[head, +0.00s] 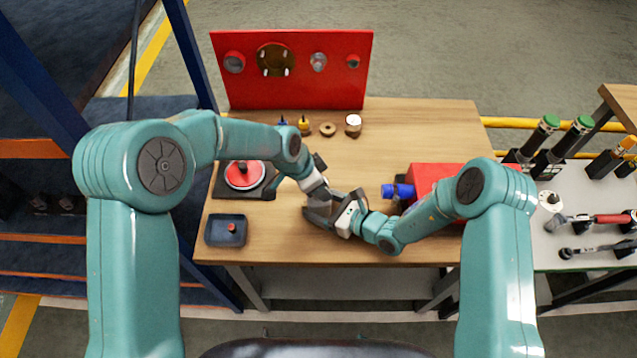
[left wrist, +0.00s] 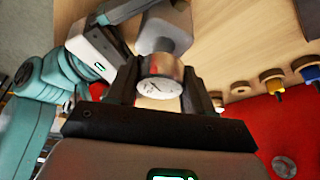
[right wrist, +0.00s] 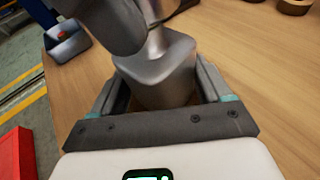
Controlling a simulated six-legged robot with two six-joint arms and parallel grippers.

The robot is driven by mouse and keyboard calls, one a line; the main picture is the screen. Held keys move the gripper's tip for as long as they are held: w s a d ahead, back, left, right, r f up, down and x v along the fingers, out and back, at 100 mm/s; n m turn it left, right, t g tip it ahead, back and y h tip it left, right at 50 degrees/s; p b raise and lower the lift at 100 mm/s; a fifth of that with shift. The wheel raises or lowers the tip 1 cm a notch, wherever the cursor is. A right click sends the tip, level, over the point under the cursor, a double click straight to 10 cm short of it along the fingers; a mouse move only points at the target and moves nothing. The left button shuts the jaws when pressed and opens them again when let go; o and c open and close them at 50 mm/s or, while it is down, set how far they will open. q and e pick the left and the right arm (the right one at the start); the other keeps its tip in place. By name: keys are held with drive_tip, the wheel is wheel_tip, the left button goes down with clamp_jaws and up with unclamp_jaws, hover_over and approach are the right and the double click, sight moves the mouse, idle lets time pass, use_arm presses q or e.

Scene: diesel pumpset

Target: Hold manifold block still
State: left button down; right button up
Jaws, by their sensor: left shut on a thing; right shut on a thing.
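The manifold block, a smooth grey metal piece, is between the fingers of my right gripper (right wrist: 155,88) in the right wrist view (right wrist: 163,64). My right gripper (head: 326,208) is shut on it above the table in the head view. My left gripper (left wrist: 160,84) is shut on a short silver cylinder (left wrist: 160,76) with a pale, marked round face. Beyond the cylinder, the grey block (left wrist: 167,24) shows in the left wrist view. The cylinder is in line with the block; whether it is fully seated I cannot tell. In the head view the grippers largely hide both parts.
The wooden table (head: 420,125) has free room behind the grippers. A red panel (head: 292,70) stands at the back, with small parts before it. A dark tray (head: 226,231) sits front left, a red-topped fixture (head: 245,175) behind it. A red box (head: 440,178) stands right.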

use_arm(q)
drive_tip(key=shift+s+f+m+g, duration=0.15)
drive_tip(key=shift+m+g, duration=0.25)
drive_tip(key=shift+m, duration=0.7)
drive_tip(key=shift+m+g, duration=0.4)
drive_tip(key=shift+m, duration=0.6)
drive_tip(key=m+g, duration=0.1)
drive_tip(key=m, duration=0.3)
drive_tip(key=shift+g, duration=0.3)
drive_tip(key=c, duration=0.5)
unclamp_jaws()
